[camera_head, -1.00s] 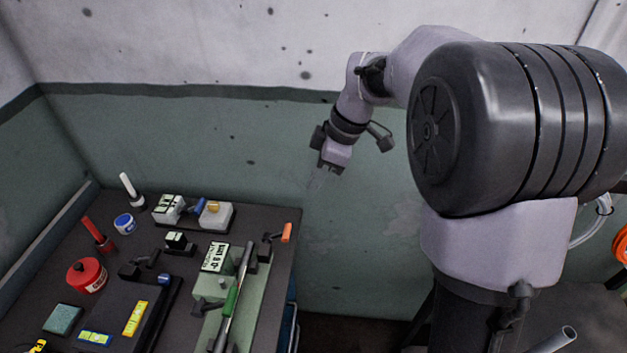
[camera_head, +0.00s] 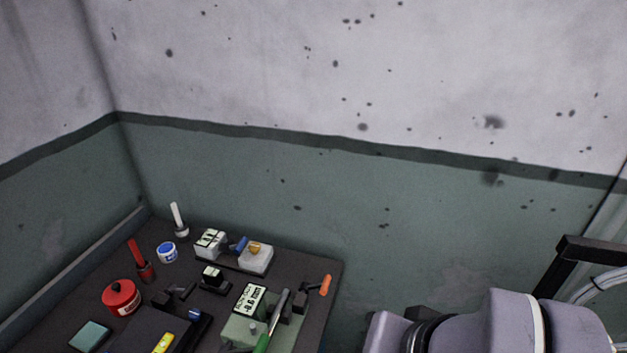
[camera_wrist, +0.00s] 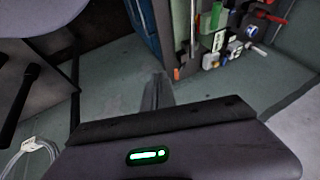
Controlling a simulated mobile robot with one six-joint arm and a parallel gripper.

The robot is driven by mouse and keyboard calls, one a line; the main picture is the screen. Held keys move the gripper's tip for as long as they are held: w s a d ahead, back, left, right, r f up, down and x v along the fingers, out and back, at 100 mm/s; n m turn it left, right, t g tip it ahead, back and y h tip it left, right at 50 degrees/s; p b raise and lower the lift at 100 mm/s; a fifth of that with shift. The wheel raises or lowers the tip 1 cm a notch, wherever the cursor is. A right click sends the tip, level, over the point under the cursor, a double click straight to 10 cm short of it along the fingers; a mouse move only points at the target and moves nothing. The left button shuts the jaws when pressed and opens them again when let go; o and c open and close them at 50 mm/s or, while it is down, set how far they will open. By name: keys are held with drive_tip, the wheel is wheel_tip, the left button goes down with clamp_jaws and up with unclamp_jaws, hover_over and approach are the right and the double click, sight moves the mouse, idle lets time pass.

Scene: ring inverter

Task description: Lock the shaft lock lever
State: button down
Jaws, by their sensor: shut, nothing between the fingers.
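An orange-tipped lever (camera_head: 325,285) stands at the right edge of the bench, on the far end of a pale green fixture (camera_head: 240,333) with a display. It is likely the shaft lock lever, but I cannot tell its lock state. A shaft with a green grip (camera_head: 262,343) lies along the fixture, cut by the bottom edge. In the wrist view, an orange tip (camera_wrist: 177,73) shows at the bench edge. My gripper (camera_wrist: 158,78) points up the picture, shut and empty, apart from the bench. The head view does not show my gripper, only arm links at the lower right.
The dark bench (camera_head: 300,262) also holds a red round container (camera_head: 121,297), a blue-lidded jar (camera_head: 167,252), a white block (camera_head: 256,259), red and white upright tools and a teal pad (camera_head: 90,336). A wall stands behind. A coiled cable (camera_wrist: 32,158) lies at lower left in the wrist view.

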drive_tip(key=w+r+m+g, duration=0.1)
drive_tip(key=w+r+m, duration=0.25)
drive_tip(key=w, duration=0.25)
drive_tip(key=m+g+p, duration=0.2)
drive_tip(key=m+g, duration=0.2)
drive_tip(key=m, duration=1)
hover_over(327, 283)
drive_tip(key=s+d, duration=0.1)
drive_tip(key=d, duration=0.3)
wheel_tip(327, 283, down, 8)
drive_tip(key=f, duration=0.1)
drive_tip(key=shift+y, duration=0.3)
drive_tip(key=b+x, duration=0.6)
drive_tip(key=x, duration=0.6)
drive_tip(key=shift+a, duration=0.2)
drive_tip(key=shift+a+f, duration=0.1)
drive_tip(key=shift+f, duration=0.25)
